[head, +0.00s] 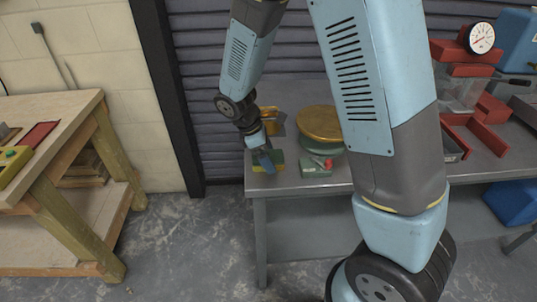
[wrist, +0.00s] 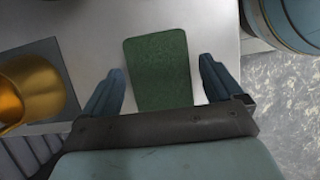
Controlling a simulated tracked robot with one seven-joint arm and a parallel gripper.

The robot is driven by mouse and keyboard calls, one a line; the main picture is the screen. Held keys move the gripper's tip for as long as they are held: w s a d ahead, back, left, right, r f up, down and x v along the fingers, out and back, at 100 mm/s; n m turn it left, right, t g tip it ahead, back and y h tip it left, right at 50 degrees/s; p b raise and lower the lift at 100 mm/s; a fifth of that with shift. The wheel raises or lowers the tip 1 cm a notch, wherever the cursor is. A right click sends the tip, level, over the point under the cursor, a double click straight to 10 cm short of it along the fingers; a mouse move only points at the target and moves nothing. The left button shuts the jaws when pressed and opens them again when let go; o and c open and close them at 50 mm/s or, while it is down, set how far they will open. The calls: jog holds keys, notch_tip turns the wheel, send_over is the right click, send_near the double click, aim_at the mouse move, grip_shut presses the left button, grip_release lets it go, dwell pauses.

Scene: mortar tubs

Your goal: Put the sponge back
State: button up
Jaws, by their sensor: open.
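The sponge (head: 276,157) lies near the left end of the grey metal bench, with a green top and a yellowish lower part. In the wrist view the green face of the sponge (wrist: 158,62) lies between my two spread fingers, with a gap on each side. My gripper (head: 266,163) is open and points down over the sponge, covering part of it in the head view. In the wrist view my gripper (wrist: 160,84) holds nothing. The sponge's near end is hidden behind the gripper body there.
A green scale with a brass pan (head: 319,122) stands right of the sponge. A brass vessel (head: 271,122) stands behind it and shows at left in the wrist view (wrist: 30,85). Red equipment (head: 468,130) is at the bench's right. A wooden workbench (head: 50,120) stands left, across open floor.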

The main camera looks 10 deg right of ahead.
jog(key=v, duration=1.2)
jog(key=s+d+r+m+t+y, duration=0.25)
jog(key=s+d+r+m, duration=0.25)
jog(key=d+r+m, duration=0.5)
jog(key=s+d+r+m+t+y, duration=0.2)
jog(key=s+d+r+m, duration=0.5)
jog(key=s+d, duration=0.4)
jog(key=shift+s+d+r+m+t, duration=0.2)
jog(key=shift+s+m+t, duration=0.1)
jog(key=shift+s+t, duration=0.4)
